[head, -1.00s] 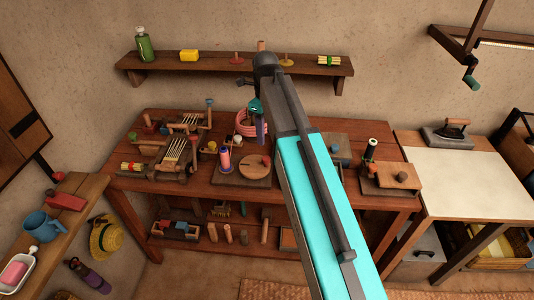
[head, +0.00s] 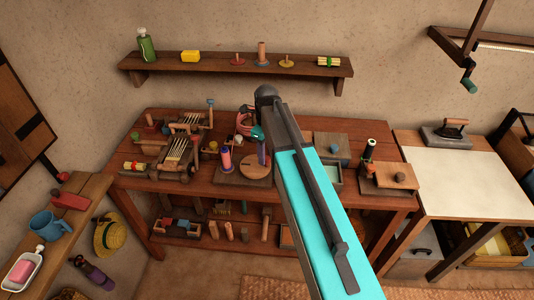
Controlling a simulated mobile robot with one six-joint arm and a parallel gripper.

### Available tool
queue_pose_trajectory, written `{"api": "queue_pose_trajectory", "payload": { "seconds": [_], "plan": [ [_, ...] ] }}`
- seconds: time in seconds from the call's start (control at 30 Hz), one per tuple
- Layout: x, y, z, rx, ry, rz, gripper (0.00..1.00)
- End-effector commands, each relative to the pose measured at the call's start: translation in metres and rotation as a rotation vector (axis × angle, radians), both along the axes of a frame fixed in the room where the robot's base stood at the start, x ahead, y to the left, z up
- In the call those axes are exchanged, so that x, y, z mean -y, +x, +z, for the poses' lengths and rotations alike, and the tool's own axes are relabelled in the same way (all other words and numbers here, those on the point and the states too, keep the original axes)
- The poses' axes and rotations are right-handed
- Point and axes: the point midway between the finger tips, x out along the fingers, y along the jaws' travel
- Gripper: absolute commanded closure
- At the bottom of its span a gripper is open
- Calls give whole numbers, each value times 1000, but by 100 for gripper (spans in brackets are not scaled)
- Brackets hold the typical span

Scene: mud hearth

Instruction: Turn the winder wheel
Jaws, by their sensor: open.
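The winder stands on the workbench, a dark board (head: 243,181) with an upright pink-purple spool (head: 225,160) at its left. Its round pale wooden wheel (head: 252,170) lies flat on the board. My gripper (head: 257,147) hangs down just above the back right part of the wheel. A purple-grey finger covers the spot where the wheel's small red knob was visible, so the knob is hidden. The jaws are open and empty. I cannot tell whether the finger touches the wheel or knob.
A pink coil (head: 243,120) stands behind my gripper. A wooden frame with pale strings (head: 180,148) is to the left. A wall shelf (head: 220,68) hangs above.

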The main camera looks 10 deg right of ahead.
Motion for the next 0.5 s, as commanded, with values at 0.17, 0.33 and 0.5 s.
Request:
{"api": "queue_pose_trajectory", "payload": {
  "seconds": [0.17,0.33,0.5],
  "plan": [
    [0,0,-8,-1,0,0,57],
    [1,0,-10,0,0,-1,57],
    [1,0,-9,0,0,-1,57]
  ]
}}
